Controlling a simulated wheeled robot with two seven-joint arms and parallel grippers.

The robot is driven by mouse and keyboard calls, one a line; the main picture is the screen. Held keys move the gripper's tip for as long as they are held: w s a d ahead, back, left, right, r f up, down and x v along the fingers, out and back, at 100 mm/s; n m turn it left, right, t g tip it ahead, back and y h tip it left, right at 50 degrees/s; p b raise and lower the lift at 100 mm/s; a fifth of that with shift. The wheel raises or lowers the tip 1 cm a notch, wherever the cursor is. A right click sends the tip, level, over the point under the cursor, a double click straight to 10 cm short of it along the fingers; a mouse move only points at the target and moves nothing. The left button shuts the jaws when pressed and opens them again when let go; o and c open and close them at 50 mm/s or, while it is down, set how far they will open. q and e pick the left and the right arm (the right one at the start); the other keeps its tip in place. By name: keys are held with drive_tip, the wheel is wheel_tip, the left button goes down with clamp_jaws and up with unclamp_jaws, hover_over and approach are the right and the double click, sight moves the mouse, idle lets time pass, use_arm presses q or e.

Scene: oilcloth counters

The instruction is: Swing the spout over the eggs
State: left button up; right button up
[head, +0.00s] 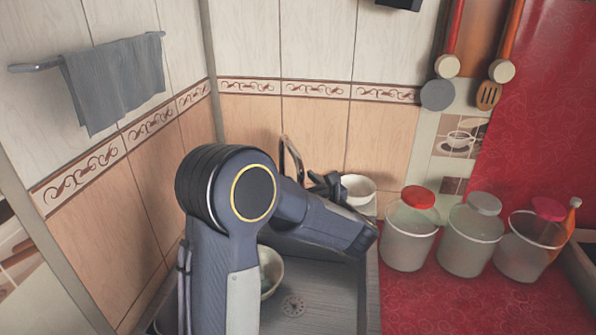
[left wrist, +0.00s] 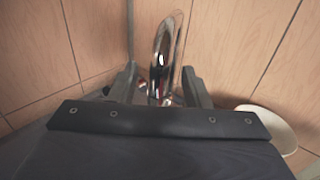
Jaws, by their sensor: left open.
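The chrome spout (head: 291,158) rises behind my left arm at the back of the sink; its lower part is hidden in the head view. In the left wrist view the spout (left wrist: 163,55) stands upright between the two fingers of my left gripper (left wrist: 160,88). The fingers are apart, one on each side of it; I cannot tell whether either touches it. In the head view the left gripper (head: 325,184) is partly hidden by its own wrist. A pale bowl (head: 275,290) sits in the sink, mostly behind my arm. Its contents show only slightly, and I cannot make out eggs clearly.
The metal sink (head: 335,300) has its drain right of the bowl. A white bowl (head: 360,188) stands behind, close to my gripper. Several lidded canisters, including a red-lidded one (head: 408,240), line the red counter (head: 450,305). A grey towel (head: 115,80) hangs at left.

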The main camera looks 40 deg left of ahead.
use_arm(q)
drive_tip(key=shift+p+x, duration=0.35)
drive_tip(key=shift+x, duration=1.3)
drive_tip(key=shift+c, duration=0.4)
clamp_jaws()
